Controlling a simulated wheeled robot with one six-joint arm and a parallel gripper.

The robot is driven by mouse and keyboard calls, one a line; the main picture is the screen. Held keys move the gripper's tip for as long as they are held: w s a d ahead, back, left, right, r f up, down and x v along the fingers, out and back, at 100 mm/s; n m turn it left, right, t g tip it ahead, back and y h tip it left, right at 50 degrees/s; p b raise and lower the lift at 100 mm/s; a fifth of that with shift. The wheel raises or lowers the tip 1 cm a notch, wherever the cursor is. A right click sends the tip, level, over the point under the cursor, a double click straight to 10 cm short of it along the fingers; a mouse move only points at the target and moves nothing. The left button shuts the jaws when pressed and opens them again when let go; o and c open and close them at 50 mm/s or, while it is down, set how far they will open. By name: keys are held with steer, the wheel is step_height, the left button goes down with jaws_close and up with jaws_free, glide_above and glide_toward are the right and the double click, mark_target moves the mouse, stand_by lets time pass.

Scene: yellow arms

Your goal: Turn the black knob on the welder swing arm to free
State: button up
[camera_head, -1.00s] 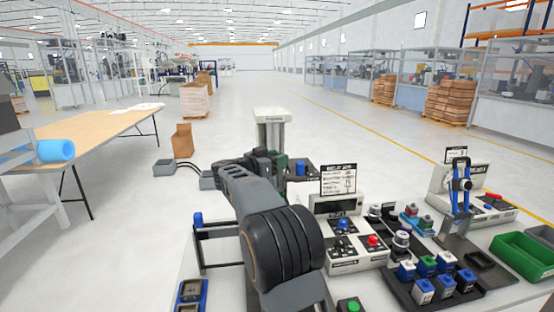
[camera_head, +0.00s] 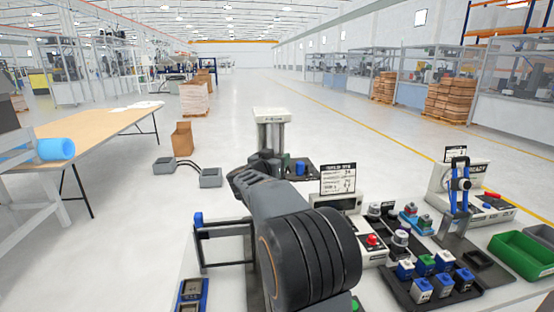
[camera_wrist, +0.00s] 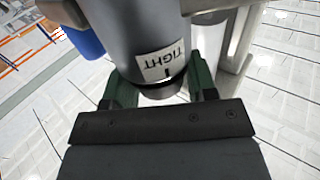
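The welder swing arm (camera_head: 271,132) stands at the back of the work area in the head view, with a pale column. In the wrist view a grey cylinder (camera_wrist: 130,22) carries a white label (camera_wrist: 163,62) reading TIGHT, upside down. The black knob (camera_wrist: 160,91) shows as a dark band at the cylinder's near end. My gripper (camera_wrist: 162,88) has its two dark green fingers apart, one on each side of the knob. I cannot tell whether they press on it. In the head view my own arm hides the fingertips and the knob.
A blue cylinder (camera_head: 300,168) stands on the swing arm's dark base. A white control box with a red button (camera_head: 372,239), a dark tray of small blocks (camera_head: 400,289) and a green bin (camera_head: 525,258) lie to the right. Grey boxes (camera_head: 210,178) lie left on the floor.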

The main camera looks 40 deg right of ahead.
steer(key=shift+o, duration=1.4)
steer(key=b+v, duration=0.1)
steer(key=v, duration=1.3)
steer(key=shift+w, duration=0.1)
